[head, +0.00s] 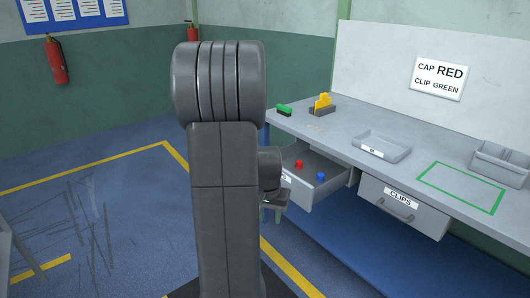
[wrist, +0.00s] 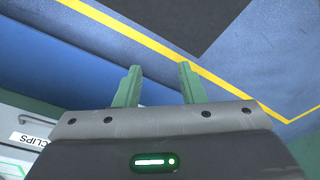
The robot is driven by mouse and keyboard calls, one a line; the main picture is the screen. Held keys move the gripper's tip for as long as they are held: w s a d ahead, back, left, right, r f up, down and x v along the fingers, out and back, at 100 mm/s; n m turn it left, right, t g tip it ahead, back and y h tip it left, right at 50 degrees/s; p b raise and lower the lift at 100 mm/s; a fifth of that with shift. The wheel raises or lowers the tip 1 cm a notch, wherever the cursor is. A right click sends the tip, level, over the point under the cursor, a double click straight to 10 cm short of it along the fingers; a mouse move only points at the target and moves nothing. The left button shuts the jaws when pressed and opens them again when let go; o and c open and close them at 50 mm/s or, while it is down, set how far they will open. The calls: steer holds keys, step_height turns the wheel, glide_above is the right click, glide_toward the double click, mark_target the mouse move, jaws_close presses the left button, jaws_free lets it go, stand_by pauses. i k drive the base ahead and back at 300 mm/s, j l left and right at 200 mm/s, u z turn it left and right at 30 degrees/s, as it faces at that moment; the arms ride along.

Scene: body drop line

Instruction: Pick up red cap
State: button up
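The red cap (head: 299,164) is a small red piece inside the open left drawer (head: 326,186) of the workbench in the head view. A blue piece (head: 320,177) lies in the same drawer, to its right. My gripper (wrist: 158,76) shows in the wrist view with its two green fingers apart and nothing between them. In the head view my gripper is mostly hidden behind my arm, left of the open drawer. The red cap is not in the wrist view.
The closed CLIPS drawer (head: 402,207) is right of the open one. A sign (head: 438,78) reads CAP RED, CLIP GREEN.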

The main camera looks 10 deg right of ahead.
mark_target(299, 163)
steer(key=i+l+u, duration=0.1)
steer(key=i+l, duration=0.4)
steer(key=i+l+u, duration=0.1)
steer(key=i+l, duration=0.35)
steer(key=l, duration=0.2)
steer(key=i+l+u, duration=0.1)
steer(key=i+l, duration=0.35)
steer(key=l, duration=0.15)
